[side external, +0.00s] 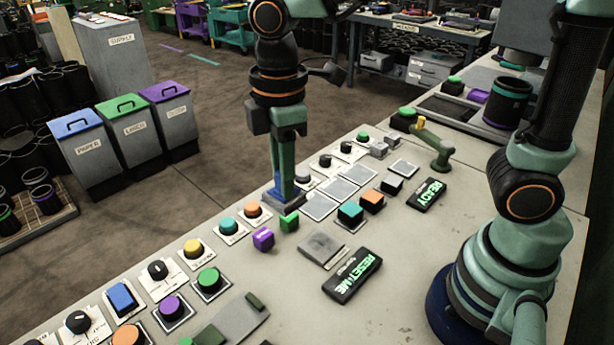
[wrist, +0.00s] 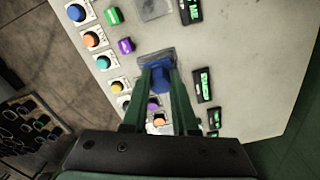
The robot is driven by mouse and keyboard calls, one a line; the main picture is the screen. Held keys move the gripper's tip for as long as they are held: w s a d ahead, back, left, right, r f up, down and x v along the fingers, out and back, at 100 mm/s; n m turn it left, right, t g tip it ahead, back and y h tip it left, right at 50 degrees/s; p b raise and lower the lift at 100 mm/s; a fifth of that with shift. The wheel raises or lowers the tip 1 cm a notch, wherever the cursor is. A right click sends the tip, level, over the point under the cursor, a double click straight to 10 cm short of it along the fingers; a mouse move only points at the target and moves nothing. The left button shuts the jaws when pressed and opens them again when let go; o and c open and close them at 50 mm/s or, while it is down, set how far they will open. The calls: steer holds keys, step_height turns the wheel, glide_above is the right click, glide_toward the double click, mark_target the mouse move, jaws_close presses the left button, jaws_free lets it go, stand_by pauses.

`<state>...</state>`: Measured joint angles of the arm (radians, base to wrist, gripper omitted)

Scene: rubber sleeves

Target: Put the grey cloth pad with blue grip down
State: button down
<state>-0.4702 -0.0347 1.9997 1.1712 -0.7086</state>
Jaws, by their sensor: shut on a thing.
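My gripper (wrist: 158,78) is shut on the blue grip (wrist: 158,83) of the grey cloth pad (wrist: 152,56). In the side external view my gripper (side external: 283,186) points straight down near the far edge of the panel. The fingers hide much of the grip. I cannot tell whether the pad touches the panel or hangs just above it.
A green cube (side external: 289,222) and a purple cube (side external: 263,238) are close by. A grey square plate (side external: 322,249) lies on the panel beside the RESET-ME sign (side external: 352,276). Several coloured buttons line the panel's far edge. Pale square plates (side external: 340,188) lie to the right.

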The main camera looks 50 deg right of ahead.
steer(key=shift+s+a+r, duration=0.1)
steer(key=shift+a+r, duration=0.05)
steer(key=shift+a, duration=0.1)
step_height(320, 180, down, 19)
steer(key=shift+f, duration=0.15)
steer(key=shift+f, duration=0.1)
stand_by(0.4)
steer(key=c, duration=0.7)
jaws_free()
step_height(320, 180, up, 12)
steer(key=d+r+m+t, duration=0.2)
steer(key=d+r+m, duration=0.1)
steer(key=d+m, duration=0.1)
steer(key=s+d+r+m+t, duration=0.1)
steer(key=d+r+m, duration=0.3)
steer(key=d+m, duration=0.1)
steer(key=s+d+r+m+t, duration=0.1)
steer(key=d+r+m+t, duration=0.1)
steer(key=d, duration=0.5)
steer(key=shift+r+m+t, duration=0.3)
steer(key=shift+r+m, duration=0.6)
steer(key=shift+m, duration=0.4)
